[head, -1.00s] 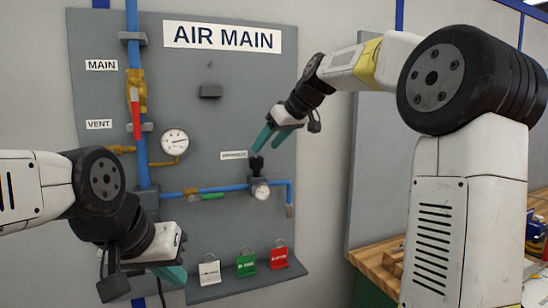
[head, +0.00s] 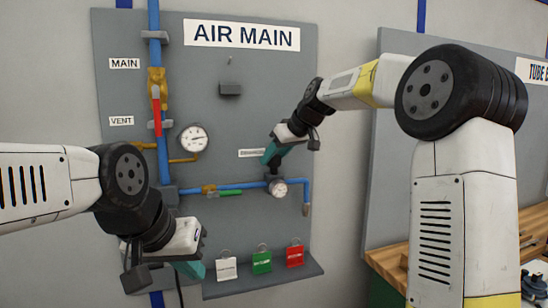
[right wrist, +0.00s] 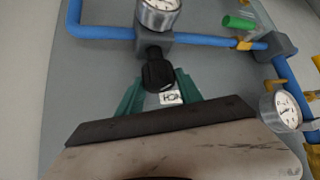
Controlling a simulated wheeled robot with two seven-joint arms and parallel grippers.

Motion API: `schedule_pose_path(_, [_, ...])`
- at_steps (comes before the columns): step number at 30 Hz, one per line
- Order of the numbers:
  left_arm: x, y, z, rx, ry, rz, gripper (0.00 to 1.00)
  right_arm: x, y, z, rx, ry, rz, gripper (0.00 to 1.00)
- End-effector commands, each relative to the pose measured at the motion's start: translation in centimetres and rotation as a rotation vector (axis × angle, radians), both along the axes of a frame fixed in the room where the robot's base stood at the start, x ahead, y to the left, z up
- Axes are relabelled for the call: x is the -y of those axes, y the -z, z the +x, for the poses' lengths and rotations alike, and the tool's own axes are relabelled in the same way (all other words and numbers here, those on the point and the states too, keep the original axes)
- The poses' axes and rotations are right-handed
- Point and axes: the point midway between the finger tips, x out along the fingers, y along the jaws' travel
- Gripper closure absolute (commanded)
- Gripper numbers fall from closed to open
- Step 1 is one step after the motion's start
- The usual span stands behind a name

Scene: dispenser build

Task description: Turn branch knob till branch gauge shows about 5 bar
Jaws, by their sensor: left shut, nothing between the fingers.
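The branch gauge (head: 278,188) is a small round white dial on the blue branch pipe, too small to read. It is partly cut off at the top of the right wrist view (right wrist: 158,12). The black branch knob (right wrist: 158,75) sits beside this gauge. My right gripper (right wrist: 159,84) has its teal fingers on either side of the knob. They look open around it, and I cannot tell whether they touch it. My left gripper (head: 190,268) is shut and empty at the panel's lower left.
The grey panel (head: 240,50) carries a larger gauge (head: 194,139), a red-handled main valve (head: 156,100) and a green-handled valve (head: 230,193). White, green and red tags (head: 262,262) stand on the ledge below. A wooden workbench (head: 390,262) is at the right.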

Motion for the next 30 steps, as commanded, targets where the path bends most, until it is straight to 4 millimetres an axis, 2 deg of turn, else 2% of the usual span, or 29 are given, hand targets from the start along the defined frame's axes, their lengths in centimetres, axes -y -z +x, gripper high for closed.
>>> schedule_pose_path(1, [0.0, 0.0, 0.0, 0.0, 0.0, 0.0, 1.0, 0.01, -0.01, -0.01, 0.0, 0.0, 0.0, 0.69])
schedule_pose_path(6, [0.0, 0.0, 0.0, 0.0, 0.0, 0.0, 1.0, 0.01, -0.02, -0.02, 0.0, 0.0, 0.0, 1.0])
schedule_pose_path(17, [0.0, 0.0, 0.0, 0.0, 0.0, 0.0, 1.0, -0.07, -0.11, -0.09, 0.003, 0.057, -0.001, 1.0])
schedule_pose_path(30, [0.0, 0.0, 0.0, 0.0, 0.0, 0.0, 1.0, -0.37, -0.1, -0.17, 0.005, 0.393, -0.004, 1.0])
